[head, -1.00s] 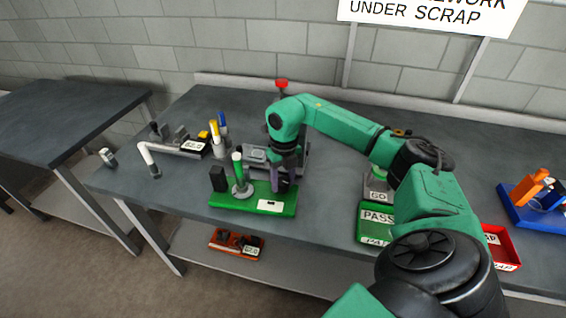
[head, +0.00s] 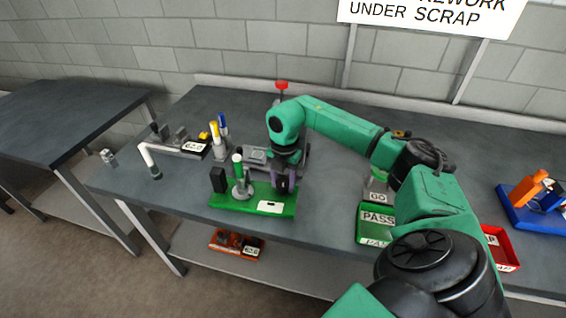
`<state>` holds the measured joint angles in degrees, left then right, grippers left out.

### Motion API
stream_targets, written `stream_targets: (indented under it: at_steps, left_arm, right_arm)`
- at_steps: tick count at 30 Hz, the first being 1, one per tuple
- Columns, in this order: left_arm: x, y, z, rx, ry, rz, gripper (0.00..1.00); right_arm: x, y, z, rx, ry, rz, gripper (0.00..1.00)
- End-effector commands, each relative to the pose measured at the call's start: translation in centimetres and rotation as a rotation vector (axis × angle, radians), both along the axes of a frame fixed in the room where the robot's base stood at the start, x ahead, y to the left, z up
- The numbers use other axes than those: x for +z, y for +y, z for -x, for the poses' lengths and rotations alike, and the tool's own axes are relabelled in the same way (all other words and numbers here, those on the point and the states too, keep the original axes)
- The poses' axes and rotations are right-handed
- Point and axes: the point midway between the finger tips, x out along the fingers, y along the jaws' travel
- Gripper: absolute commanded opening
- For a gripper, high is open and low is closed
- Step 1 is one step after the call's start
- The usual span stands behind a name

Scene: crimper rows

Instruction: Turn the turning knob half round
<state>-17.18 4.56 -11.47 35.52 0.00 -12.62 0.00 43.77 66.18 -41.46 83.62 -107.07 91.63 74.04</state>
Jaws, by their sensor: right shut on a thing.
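The green base (head: 222,203) lies near the front edge of the workbench. It carries a black block (head: 218,179), a grey post with a green top (head: 238,168) and a white label (head: 270,207). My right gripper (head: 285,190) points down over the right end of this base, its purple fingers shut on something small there. The turning knob is not clearly visible; the fingers cover what they hold, apparently the knob. My left gripper is not in view.
A green PASS bin (head: 376,218), a red bin (head: 500,245) and a blue tray (head: 525,206) stand to the right. A grey device (head: 257,155) is behind my gripper. A white-handled tool (head: 149,158) and upright markers (head: 217,140) are left.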

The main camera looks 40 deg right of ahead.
Motion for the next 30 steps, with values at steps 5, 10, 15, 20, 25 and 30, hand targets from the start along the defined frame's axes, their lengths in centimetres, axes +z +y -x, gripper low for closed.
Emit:
stream_targets:
  at_steps: [5, 10, 15, 20, 25, 30]
  left_arm:
    - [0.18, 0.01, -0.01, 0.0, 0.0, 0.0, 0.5]
    - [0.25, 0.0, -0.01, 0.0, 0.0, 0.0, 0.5]
    - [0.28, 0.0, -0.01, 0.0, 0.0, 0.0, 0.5]
    - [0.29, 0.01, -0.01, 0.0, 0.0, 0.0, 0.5]
    - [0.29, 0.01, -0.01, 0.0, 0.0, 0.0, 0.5]
    - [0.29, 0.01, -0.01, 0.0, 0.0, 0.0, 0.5]
  right_arm:
    - [0.36, -0.06, -0.22, -0.135, -0.01, -0.001, 0.0]
    - [0.34, -0.07, -0.21, -0.23, -0.009, -0.001, 0.0]
    - [0.31, -0.07, -0.2, -0.286, -0.009, -0.001, 0.0]
    - [0.3, -0.07, -0.19, -0.309, -0.009, 0.0, 0.0]
    - [0.29, -0.08, -0.19, -0.314, -0.009, 0.0, 0.0]
    - [0.28, -0.07, -0.17, -0.313, -0.009, 0.0, 0.0]
